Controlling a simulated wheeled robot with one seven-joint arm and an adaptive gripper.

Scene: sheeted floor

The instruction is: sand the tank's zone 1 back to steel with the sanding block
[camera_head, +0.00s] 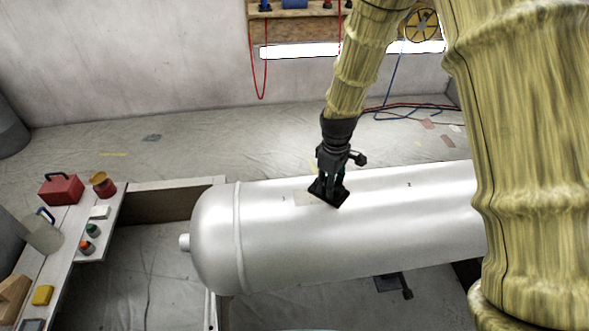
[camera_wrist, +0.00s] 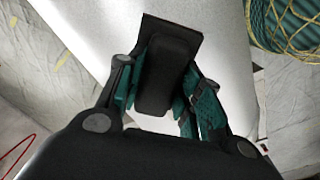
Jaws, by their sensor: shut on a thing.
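The tank (camera_head: 330,232) is a silvery-white cylinder lying on its side across the middle of the head view. Small marks show on its top, one near the left and one farther right. A duller, beige-grey patch (camera_head: 305,198) lies beside the left mark. My gripper (camera_head: 331,178) is over the tank's upper side, shut on the sanding block (camera_wrist: 168,75), a dark block with a flat black plate. In the head view the plate appears at the tank's surface by the patch; contact is hard to tell. The block hides part of the patch.
A bench (camera_head: 62,262) at the left holds a red toolbox (camera_head: 61,190), an orange-red can (camera_head: 102,185), a jug (camera_head: 42,232), a yellow block (camera_head: 42,295) and small bottles. Hoses (camera_head: 410,108) lie on the sheeted floor behind the tank. Open sheeted floor lies behind the tank's left end.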

